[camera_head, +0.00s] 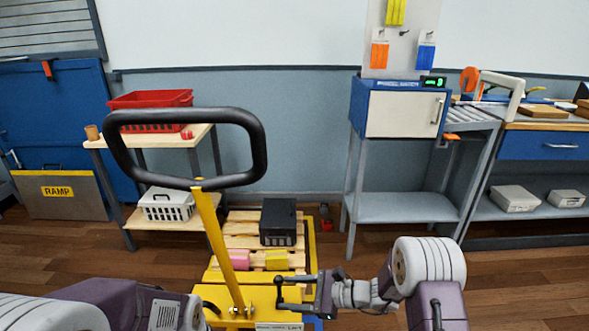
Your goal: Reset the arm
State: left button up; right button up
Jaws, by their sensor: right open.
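My right gripper (281,293) is in front of the yellow pallet jack's (237,250) lower part, its fingers pointing left. My right arm (428,270) comes in from the lower right and is bent. My left arm (120,300) lies along the bottom left edge, reaching toward the foot of the jack. I cannot make out the left gripper's fingers. The jack's black loop handle (258,140) stands up in front of me, apart from the right gripper.
A wooden pallet (240,230) carries a black box (278,222), a pink block (233,259) and a yellow block (277,260). A red crate (150,99) sits on the left table. A blue cabinet (357,106) stands right of centre. Open floor (325,265) lies between pallet and cabinet.

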jog(key=s+r+n+g+h+p, duration=0.1)
jog(key=s+r+n+g+p, duration=0.15)
jog(key=r+p, duration=0.65)
jog(key=s+r+n+g+p, duration=0.15)
jog(key=s+r+p, duration=0.3)
jog(key=r, duration=0.85)
jog(key=s+d+r+n+h+p, duration=0.2)
jog(key=s+r+n+h+p, duration=0.15)
jog(key=s+r+p, duration=0.45)
jog(key=s+d+r+n+g+h+p, duration=0.1)
jog(key=s+d+r+n+h+p, duration=0.2)
jog(key=s+d+n+h+p, duration=0.25)
pick_arm(q)
notch_tip(320, 180, up, 30)
jog(key=shift+f+p, duration=0.2)
jog(key=shift+p, duration=0.2)
pick_arm(e)
jog(key=w+d+f+n+t+h, duration=0.1)
jog(key=d+f+n+t+h, duration=0.1)
jog(key=d, duration=0.9)
jog(key=f+n+h, duration=0.1)
jog(key=n, duration=0.1)
jog(key=shift+w+d+f+n, duration=0.15)
jog(key=shift+f+n, duration=0.05)
jog(key=shift+n, duration=0.2)
